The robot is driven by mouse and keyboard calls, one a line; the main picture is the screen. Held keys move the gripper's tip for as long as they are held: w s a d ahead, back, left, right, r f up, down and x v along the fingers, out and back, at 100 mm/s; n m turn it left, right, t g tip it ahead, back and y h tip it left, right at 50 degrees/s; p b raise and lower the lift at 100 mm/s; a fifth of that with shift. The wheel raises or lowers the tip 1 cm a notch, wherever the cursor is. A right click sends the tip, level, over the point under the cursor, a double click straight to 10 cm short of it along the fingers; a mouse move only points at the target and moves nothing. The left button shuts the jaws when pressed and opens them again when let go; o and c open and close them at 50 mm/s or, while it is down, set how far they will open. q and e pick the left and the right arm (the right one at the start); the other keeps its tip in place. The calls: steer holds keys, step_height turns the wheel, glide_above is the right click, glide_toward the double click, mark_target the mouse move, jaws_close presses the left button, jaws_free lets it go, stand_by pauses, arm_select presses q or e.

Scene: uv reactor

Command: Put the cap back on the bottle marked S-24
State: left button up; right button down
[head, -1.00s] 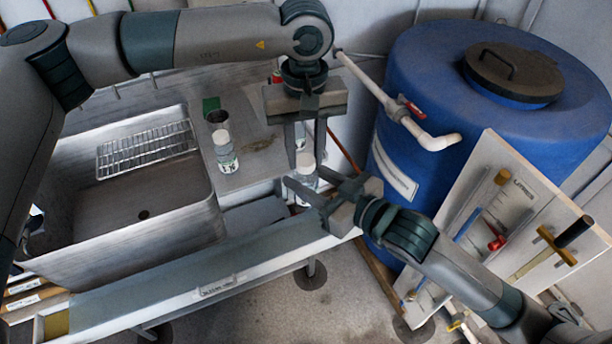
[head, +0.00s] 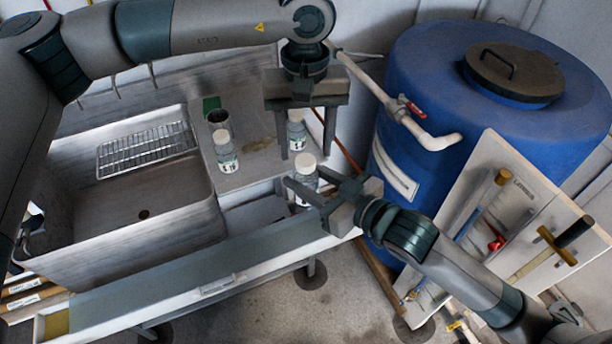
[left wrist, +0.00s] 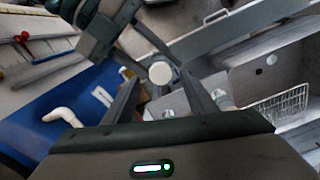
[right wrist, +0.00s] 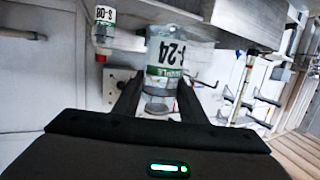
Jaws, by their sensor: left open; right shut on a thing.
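The S-24 bottle (head: 305,190) is clear with a white and green label and is held upright at the counter's right end. In the right wrist view its label (right wrist: 168,55) shows "-24" upside down. My right gripper (head: 308,178) is shut around the bottle's body. A white cap (head: 306,163) sits on top of the bottle; it also shows as a round disc in the left wrist view (left wrist: 160,73). How tightly it sits I cannot tell. My left gripper (head: 306,152) is open and empty, pointing down just above the cap, its fingers apart on either side.
A blue tank (head: 410,90) and a leaning board (head: 530,190) occupy the right.

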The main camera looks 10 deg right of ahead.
arm_select(q)
step_height(320, 180, up, 10)
steer(key=shift+f, duration=0.2)
steer(key=shift+r, duration=0.1)
stand_by(0.4)
